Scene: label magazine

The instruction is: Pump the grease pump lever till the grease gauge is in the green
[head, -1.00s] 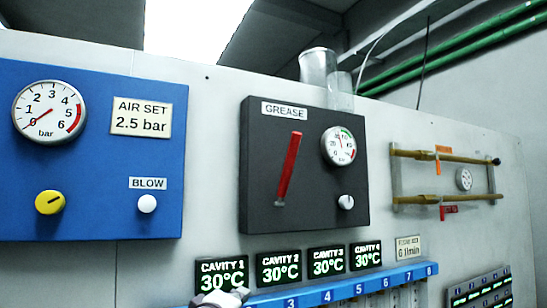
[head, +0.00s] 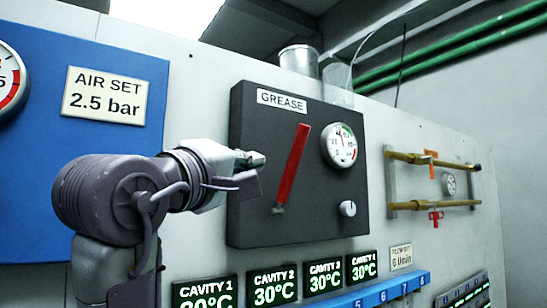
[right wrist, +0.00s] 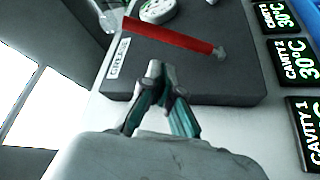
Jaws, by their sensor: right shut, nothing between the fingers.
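The red grease pump lever (head: 292,168) stands slanted on the dark grease panel (head: 255,220), its top leaning to the right. It also shows in the right wrist view (right wrist: 170,35). The round grease gauge (head: 339,146) is right of the lever; its thin needle points roughly upward, near the green arc, but its exact reading is too small to tell. My right gripper (head: 258,160) is shut and empty, just left of the lever in the head view. In the right wrist view its fingertips (right wrist: 158,70) are together in front of the panel, apart from the lever. My left gripper is not in view.
A white knob (head: 347,208) sits below the gauge. The blue air panel (head: 130,50) is on the left. Lit cavity displays (head: 276,286) and a blue numbered strip (head: 385,290) run below. Brass-coloured tubes (head: 430,160) are on the right.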

